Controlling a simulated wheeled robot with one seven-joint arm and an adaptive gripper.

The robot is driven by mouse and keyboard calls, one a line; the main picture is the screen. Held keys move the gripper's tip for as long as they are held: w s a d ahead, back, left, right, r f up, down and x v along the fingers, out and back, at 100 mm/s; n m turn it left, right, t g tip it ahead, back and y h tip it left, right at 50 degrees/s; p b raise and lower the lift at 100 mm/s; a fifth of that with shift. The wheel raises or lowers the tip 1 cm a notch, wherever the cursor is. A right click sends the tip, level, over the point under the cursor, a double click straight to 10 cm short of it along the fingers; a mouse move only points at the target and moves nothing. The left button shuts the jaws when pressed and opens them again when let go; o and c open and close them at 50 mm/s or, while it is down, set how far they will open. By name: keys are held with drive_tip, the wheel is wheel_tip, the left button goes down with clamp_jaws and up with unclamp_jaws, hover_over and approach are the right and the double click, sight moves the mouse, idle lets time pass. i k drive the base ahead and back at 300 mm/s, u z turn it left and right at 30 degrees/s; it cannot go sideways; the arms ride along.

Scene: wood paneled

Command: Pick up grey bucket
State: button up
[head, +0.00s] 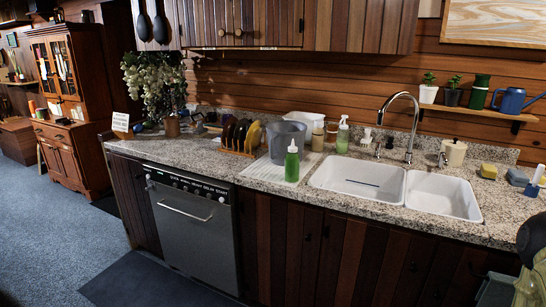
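The grey bucket (279,150) stands upright on the granite counter (231,168), left of the sink and on or beside a white ribbed drying mat (265,172). A green soap bottle (292,166) stands in front of it and hides part of its lower right side. Parts of my arm show at the right edge and lower right corner, well to the right of the bucket. I cannot make out my gripper's fingers.
A wooden rack with plates (237,136) stands close left of the bucket. A white container (306,121) and pump bottle (343,134) are behind and right. The white double sink (358,180) and tall faucet (411,126) lie right. Floor is clear at left.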

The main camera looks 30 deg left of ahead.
sight(280, 134)
drive_tip(key=u, duration=1.35)
drive_tip(key=i, duration=0.65)
drive_tip(key=u, duration=0.05)
